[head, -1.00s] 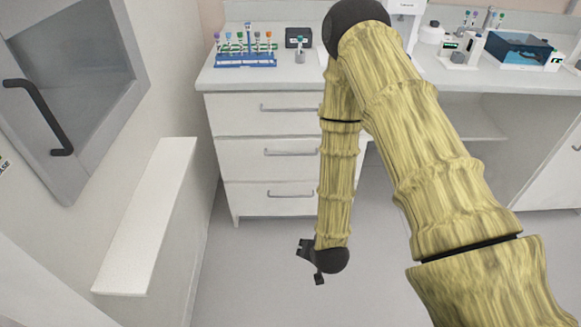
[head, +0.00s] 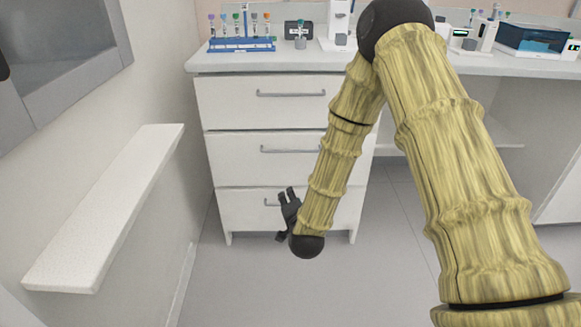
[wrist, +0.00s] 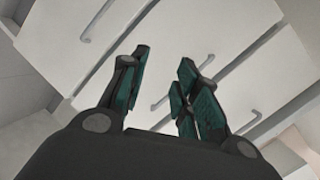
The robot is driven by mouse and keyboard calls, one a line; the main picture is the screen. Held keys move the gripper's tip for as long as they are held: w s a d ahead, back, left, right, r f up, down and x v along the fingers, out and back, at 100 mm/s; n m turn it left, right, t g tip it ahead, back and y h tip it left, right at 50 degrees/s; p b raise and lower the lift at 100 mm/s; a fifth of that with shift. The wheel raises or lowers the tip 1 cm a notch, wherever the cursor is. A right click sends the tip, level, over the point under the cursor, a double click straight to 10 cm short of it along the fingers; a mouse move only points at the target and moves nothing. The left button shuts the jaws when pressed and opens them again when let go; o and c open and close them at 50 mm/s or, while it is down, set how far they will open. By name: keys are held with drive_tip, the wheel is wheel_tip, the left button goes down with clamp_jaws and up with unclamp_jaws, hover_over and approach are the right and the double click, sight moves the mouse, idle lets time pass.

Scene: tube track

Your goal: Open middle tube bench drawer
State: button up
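The white tube bench has three stacked drawers, all shut. The middle drawer (head: 225,158) has a grey bar handle (head: 290,150). My gripper (head: 285,193) is in front of the bottom drawer, below the middle handle, and partly covers the bottom handle. In the wrist view my gripper (wrist: 160,85) has its fingers spread apart with nothing between them. The middle handle (wrist: 160,102) shows beyond the fingers, partly hidden by the right finger. The view is tilted, with one handle on each side of it. I see no contact with any handle.
A blue tube rack (head: 240,45) and a small dark device (head: 298,28) stand on the countertop. A white ledge (head: 110,210) juts from the left wall. My arm covers part of the drawers' right side. Floor in front of the bench is clear.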

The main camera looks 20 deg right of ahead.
sight(290, 151)
drive_tip(key=w+d+r+m+t+h+b, duration=0.1)
drive_tip(key=w+m+b, duration=0.1)
drive_tip(key=w+b, duration=0.3)
drive_tip(key=w+d+r+m+t+h+b, duration=0.1)
drive_tip(key=w+d+r+m+t+b, duration=0.1)
drive_tip(key=w+b, duration=0.4)
drive_tip(key=w+d+r+m+t+h+b, duration=0.1)
drive_tip(key=w+d+r+m+h+b, duration=0.1)
drive_tip(key=w+b, duration=0.4)
drive_tip(key=shift+d+r+m+t+b, duration=0.1)
drive_tip(key=shift+m+t+b, duration=0.3)
drive_tip(key=shift+m+b, duration=0.55)
drive_tip(key=shift+n+b+x, duration=0.25)
drive_tip(key=shift+b+x, duration=0.2)
drive_tip(key=shift+x, duration=0.3)
drive_tip(key=shift+r, duration=0.1)
clamp_jaws()
